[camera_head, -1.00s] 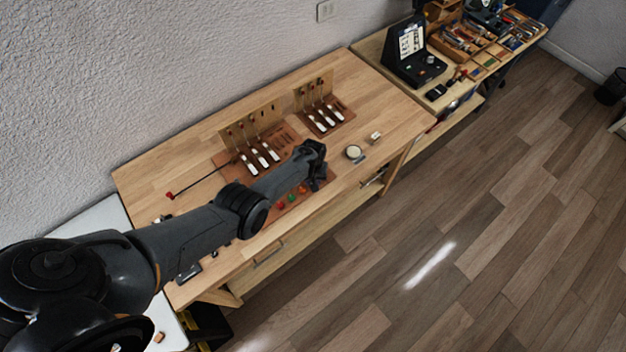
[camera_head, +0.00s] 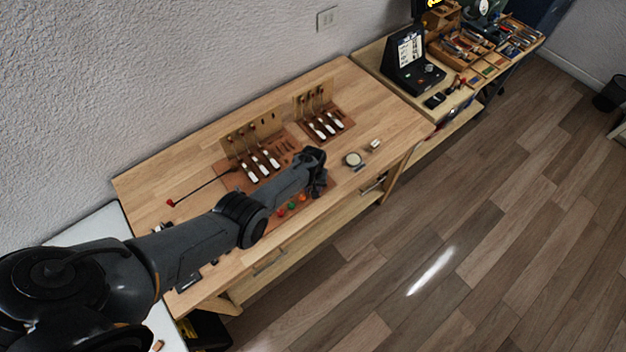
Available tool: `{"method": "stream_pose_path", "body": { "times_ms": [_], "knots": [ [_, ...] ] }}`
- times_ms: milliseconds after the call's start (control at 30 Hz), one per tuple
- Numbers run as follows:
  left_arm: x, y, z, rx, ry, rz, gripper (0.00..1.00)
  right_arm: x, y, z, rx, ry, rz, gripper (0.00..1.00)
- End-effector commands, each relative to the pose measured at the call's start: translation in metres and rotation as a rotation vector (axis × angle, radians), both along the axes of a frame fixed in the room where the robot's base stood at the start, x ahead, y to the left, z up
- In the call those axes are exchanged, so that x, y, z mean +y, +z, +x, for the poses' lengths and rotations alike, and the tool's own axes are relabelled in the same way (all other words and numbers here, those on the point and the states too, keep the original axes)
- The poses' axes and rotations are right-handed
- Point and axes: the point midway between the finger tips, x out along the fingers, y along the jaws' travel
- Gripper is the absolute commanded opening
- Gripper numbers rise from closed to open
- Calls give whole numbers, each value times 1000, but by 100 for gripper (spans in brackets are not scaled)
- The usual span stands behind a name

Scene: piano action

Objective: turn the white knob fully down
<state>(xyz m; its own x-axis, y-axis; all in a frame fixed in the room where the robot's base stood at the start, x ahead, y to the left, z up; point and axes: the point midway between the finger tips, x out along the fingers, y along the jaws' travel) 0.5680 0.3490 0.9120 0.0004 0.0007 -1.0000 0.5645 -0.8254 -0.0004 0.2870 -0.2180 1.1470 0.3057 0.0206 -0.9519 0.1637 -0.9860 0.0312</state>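I cannot pick out the white knob for certain. A small round pale piece (camera_head: 353,159) lies on the wooden bench, with a small white block (camera_head: 375,145) just right of it. A black open case (camera_head: 408,62) with a small greyish knob-like part stands on the far bench. My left gripper (camera_head: 318,184) is over the front part of the near bench, left of the pale round piece and apart from it. Its fingers are dark and small, so I cannot tell whether they are open. My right gripper is not in view.
Piano action models with white keys (camera_head: 263,164) stand behind my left arm, and a second set (camera_head: 323,124) stands further right. A red-tipped rod (camera_head: 200,190) lies at left. Red, green and orange pieces (camera_head: 291,207) sit near the front edge. The bench's right end is mostly clear.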

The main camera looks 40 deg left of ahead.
Motion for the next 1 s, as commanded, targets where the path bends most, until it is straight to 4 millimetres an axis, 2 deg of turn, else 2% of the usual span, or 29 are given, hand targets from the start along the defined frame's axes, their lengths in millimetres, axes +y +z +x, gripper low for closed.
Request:
{"method": "stream_pose_path", "body": {
  "times_ms": [167, 500, 700, 1000],
  "knots": [
    [-1, 30, 0, -2, 0, 0, 38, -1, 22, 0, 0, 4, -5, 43],
    [0, 78, -1, -1, 1, 1, 38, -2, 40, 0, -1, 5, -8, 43],
    [0, 96, 0, -1, 1, 1, 38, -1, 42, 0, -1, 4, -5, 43],
    [0, 102, -1, 1, 0, -1, 38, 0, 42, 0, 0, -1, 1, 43]
  ]
}}
